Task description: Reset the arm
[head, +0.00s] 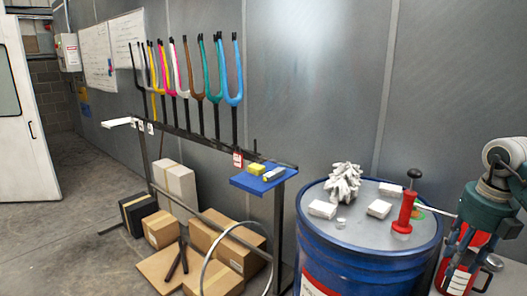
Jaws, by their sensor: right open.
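My right gripper (466,262) is at the right edge of the head view, its teal body above and its fingers pointing down. It is open. A red container with a white label (459,281) shows behind and between its fingers; I cannot tell whether they touch. My left gripper is out of view.
A blue drum (345,262) stands left of my right gripper, with a red hand pump (404,212), white boxes (379,208) and crumpled white material (343,180) on top. A rack of coloured forks (232,85) and cardboard boxes (210,245) stand further left. Floor at far left is clear.

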